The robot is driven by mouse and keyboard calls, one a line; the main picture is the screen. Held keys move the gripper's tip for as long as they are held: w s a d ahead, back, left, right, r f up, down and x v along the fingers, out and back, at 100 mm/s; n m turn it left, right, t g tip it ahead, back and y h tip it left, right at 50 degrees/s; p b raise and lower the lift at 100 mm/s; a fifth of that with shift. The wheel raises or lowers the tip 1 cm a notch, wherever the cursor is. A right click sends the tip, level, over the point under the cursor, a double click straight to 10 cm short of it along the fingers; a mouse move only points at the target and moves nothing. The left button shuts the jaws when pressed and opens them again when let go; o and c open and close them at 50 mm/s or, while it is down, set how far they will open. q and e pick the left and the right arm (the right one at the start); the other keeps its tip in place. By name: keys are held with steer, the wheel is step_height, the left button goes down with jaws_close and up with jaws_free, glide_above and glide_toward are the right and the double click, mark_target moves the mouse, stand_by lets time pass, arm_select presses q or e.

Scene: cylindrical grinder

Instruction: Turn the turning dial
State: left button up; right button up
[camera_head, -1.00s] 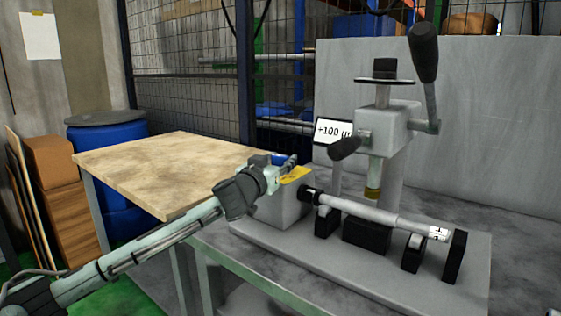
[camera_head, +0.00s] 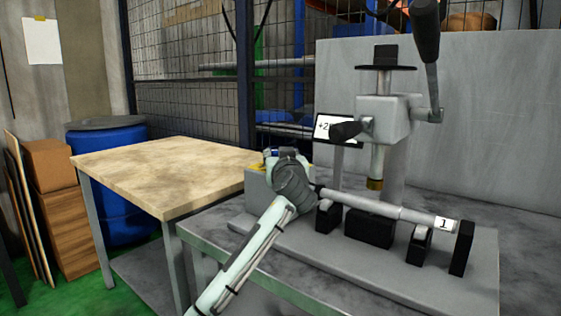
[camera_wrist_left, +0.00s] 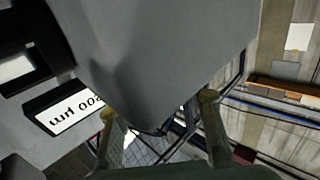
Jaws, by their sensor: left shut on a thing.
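The machine is a grey grinder on a base plate (camera_head: 330,262). A shaft (camera_head: 390,211) lies across black supports, and its right end carries a label (camera_head: 443,224) reading "1". My left gripper (camera_head: 281,164) is at the shaft's left end, beside the grey block (camera_head: 262,190). It is shut on the turning dial, which it hides in the head view. In the left wrist view, its fingertips (camera_wrist_left: 157,106) lie on both sides of the large grey body (camera_wrist_left: 165,45). The display (camera_head: 326,127) shows "+2", the rest covered; its "00 µm" shows upside down in the wrist view (camera_wrist_left: 70,112). My right gripper is not seen.
A grey spindle head (camera_head: 381,120) with black-handled levers stands above the shaft. A tall grey panel (camera_head: 480,110) stands behind it. A bare wooden table (camera_head: 160,170) is at the left, with a blue barrel (camera_head: 108,140) behind it.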

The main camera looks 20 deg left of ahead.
arm_select(q)
steer(key=shift+y, duration=0.3)
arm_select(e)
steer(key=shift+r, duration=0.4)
arm_select(q)
steer(key=o, duration=1.2)
steer(key=shift+s+d, duration=0.15)
steer(key=shift+s, duration=0.1)
steer(key=v, duration=1.1)
steer(key=shift+s+r, duration=0.1)
steer(key=shift+s, duration=0.1)
